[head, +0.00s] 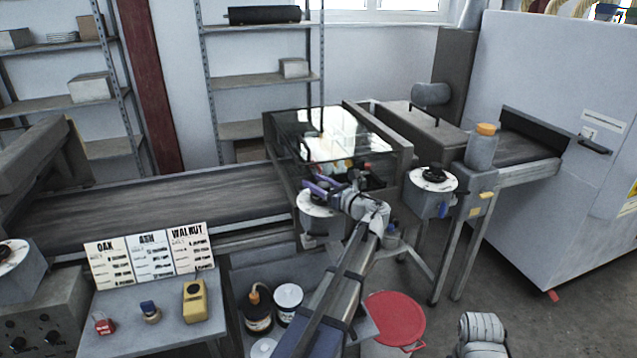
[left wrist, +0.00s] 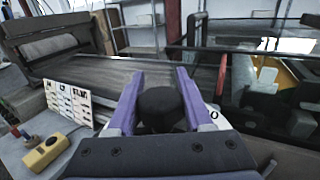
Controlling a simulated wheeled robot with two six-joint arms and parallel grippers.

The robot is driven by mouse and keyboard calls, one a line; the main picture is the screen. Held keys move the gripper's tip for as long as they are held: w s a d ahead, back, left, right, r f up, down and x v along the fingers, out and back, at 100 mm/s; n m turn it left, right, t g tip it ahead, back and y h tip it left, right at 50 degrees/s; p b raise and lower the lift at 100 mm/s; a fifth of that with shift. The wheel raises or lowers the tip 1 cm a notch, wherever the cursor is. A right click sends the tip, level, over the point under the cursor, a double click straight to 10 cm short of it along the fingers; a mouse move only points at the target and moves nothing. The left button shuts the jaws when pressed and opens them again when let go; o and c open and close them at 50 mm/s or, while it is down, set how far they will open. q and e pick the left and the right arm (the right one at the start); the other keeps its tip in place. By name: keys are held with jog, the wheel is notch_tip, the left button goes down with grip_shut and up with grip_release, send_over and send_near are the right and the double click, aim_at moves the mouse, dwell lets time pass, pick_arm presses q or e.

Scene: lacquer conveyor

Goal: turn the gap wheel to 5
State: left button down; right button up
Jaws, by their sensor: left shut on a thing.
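A round white dial (head: 316,207) sits on a grey housing at the front of the glass-covered machine. My left gripper (head: 322,188), with purple fingers, is over this dial and hides much of it. In the left wrist view the purple fingers (left wrist: 159,100) stand on either side of a black knob (left wrist: 158,108), and they are shut on it. Part of the white dial face with a "0" mark (left wrist: 213,115) shows beside the right finger. The pointer and the current setting are hidden. I cannot read a label naming this wheel. My right gripper is out of view.
A second white dial (head: 433,180) with a black knob is to the right, and a third (head: 12,254) at the far left. A conveyor belt (head: 150,203) runs behind. Cards marked OAK, ASH and WALNUT (head: 150,256) stand on a side table.

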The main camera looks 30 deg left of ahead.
pick_arm(q)
jog(key=n+g, duration=0.1)
jog(key=g, duration=0.1)
jog(key=n+g, duration=0.2)
jog(key=g, duration=0.1)
jog(key=s+n+g, duration=0.1)
jog(key=n+g, duration=0.1)
jog(key=g, duration=0.1)
jog(key=shift+s+d+n+g+h, duration=0.1)
jog(key=shift+s+n+g+h, duration=0.2)
jog(key=shift+n+g, duration=0.5)
jog(key=shift+s+n+g+h, duration=0.15)
jog(key=shift+n+g+h, duration=0.3)
jog(key=shift+g, duration=0.6)
jog(key=shift+s+d+n+g+h, duration=0.1)
jog(key=shift+s+n+g+h, duration=0.15)
jog(key=shift+n+g, duration=0.6)
jog(key=shift+g, duration=0.3)
jog(key=shift+c, duration=1.5)
grip_release()
jog(key=shift+w, duration=0.1)
